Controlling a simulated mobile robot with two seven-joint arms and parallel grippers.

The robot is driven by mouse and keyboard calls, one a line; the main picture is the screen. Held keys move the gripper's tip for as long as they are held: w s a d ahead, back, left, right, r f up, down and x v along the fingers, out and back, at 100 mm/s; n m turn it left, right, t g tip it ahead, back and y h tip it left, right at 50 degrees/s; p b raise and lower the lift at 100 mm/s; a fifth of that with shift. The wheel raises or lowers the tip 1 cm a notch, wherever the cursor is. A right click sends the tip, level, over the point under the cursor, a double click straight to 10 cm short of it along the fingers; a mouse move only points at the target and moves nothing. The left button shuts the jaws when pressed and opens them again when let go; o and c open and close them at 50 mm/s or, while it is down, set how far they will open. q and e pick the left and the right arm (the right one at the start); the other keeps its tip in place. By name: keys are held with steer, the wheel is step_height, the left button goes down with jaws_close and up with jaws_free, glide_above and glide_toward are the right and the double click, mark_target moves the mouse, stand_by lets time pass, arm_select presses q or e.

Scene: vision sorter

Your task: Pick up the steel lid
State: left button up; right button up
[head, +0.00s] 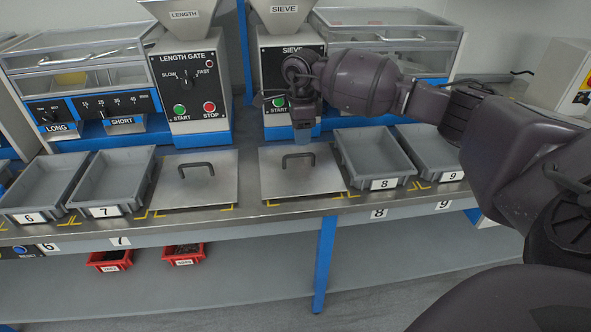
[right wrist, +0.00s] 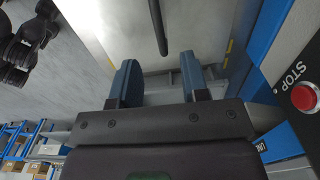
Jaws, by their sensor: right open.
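Two flat steel lids with dark bar handles lie on the bench in the head view. The right steel lid (head: 325,178) has its handle (head: 298,157) across its middle. The left steel lid (head: 195,193) has a similar handle (head: 196,165). My right gripper (head: 302,138) is above the back part of the right lid, fingers pointing down, apart from the handle. In the right wrist view my right gripper (right wrist: 158,78) is open and empty. A dark handle (right wrist: 157,25) stands beyond the fingertips, roughly in line with the gap. My left gripper is not in view.
Grey trays 6 (head: 20,216), 7 (head: 78,197), 8 (head: 372,170) and 9 (head: 430,165) flank the lids. The sieve machine (head: 268,75) stands close behind my right gripper, with the length gate (head: 190,85) to its left. Red bins (head: 184,254) sit on the lower shelf.

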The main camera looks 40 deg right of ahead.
mark_target(299, 155)
steer(key=f, duration=0.4)
steer(key=f+b, duration=0.1)
steer(key=f, duration=0.3)
steer(key=shift+w+a+b, duration=0.1)
steer(key=shift+a+b, duration=0.1)
steer(key=shift+b, duration=0.1)
steer(key=shift+r, duration=0.1)
jaws_close()
